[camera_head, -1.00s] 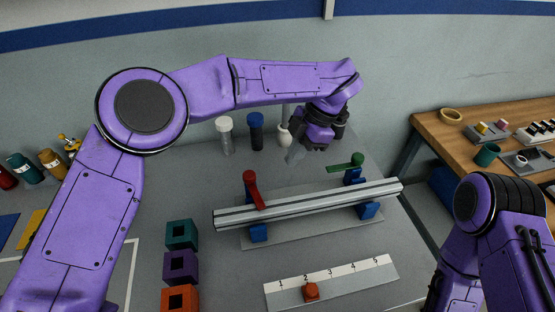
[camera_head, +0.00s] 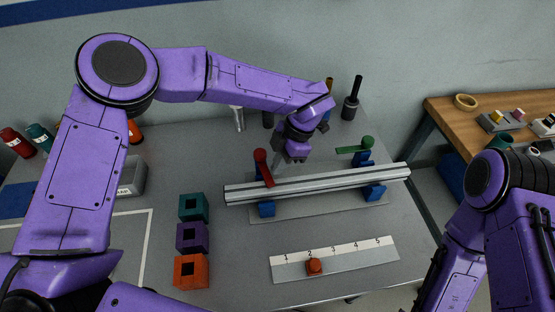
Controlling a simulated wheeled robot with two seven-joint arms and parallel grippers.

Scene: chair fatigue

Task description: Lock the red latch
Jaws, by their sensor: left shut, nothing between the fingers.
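The red latch (camera_head: 263,168) is a lever with a round knob at its upper end, at the left part of a silver rail (camera_head: 320,184). Its arm slants down to the right onto the rail. A green latch (camera_head: 355,149) stands at the rail's right part, its arm pointing left. My left gripper (camera_head: 293,158) is shut and empty, pointing down just behind the rail, to the right of the red latch; I cannot tell whether they touch. My right gripper is not in view; only its arm shows at the lower right.
Blue supports (camera_head: 266,208) hold the rail on a grey plate. A numbered strip (camera_head: 335,259) with an orange slider (camera_head: 314,266) lies in front. Teal (camera_head: 194,207), purple (camera_head: 192,238) and orange (camera_head: 191,271) blocks stand left. A dark handled tool (camera_head: 352,98) stands behind.

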